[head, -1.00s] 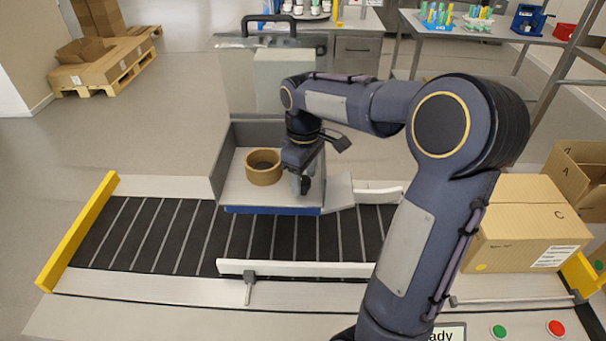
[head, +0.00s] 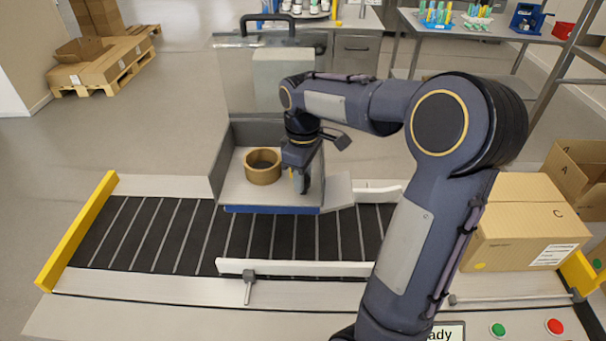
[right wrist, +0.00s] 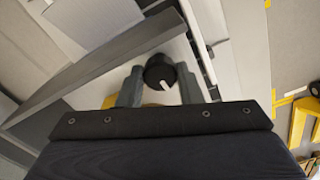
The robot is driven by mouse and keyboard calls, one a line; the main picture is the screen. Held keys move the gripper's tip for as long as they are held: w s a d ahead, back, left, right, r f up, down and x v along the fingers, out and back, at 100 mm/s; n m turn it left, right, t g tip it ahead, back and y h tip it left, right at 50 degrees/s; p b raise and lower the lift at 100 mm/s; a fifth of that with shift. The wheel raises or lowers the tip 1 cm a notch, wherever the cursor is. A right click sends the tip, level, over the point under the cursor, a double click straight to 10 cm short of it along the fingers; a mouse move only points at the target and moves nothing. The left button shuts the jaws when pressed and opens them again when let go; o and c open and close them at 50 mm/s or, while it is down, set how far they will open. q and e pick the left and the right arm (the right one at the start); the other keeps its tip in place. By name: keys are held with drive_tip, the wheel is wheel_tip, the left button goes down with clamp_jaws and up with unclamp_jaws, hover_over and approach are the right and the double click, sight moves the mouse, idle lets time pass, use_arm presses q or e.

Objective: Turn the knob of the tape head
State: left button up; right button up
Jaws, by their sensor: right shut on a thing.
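The tape head (head: 232,185) is a grey open-topped box with a raised clear lid, standing over the far side of the conveyor. A brown tape roll (head: 263,173) sits in it. My right gripper (head: 301,186) reaches down into the box, to the right of the roll. In the right wrist view the black round knob (right wrist: 158,68) with a white pointer mark is between the two grey fingers of my right gripper (right wrist: 160,86), which is shut on it. The mark points down and slightly right in that view. In the head view the fingers and arm hide the knob. My left gripper is not in view.
The dark conveyor belt (head: 150,236) runs in front, with a guide rail (head: 300,268) and a yellow end bar (head: 77,232). A cardboard box (head: 515,240) stands at the right. Green (head: 498,331) and red (head: 555,326) buttons are at the front right edge.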

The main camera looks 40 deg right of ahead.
drive_tip(key=n, duration=0.4)
drive_tip(key=shift+r, duration=0.1)
drive_tip(key=n+p, duration=0.1)
drive_tip(key=n, duration=0.3)
drive_tip(key=shift+n, duration=0.3)
drive_tip(key=n, duration=0.4)
drive_tip(key=shift+n+p, duration=0.3)
drive_tip(key=shift+p, duration=0.05)
drive_tip(key=shift+n+p, duration=0.3)
drive_tip(key=shift+n, duration=1.6)
drive_tip(key=o, duration=1)
drive_tip(key=shift+c, duration=0.2)
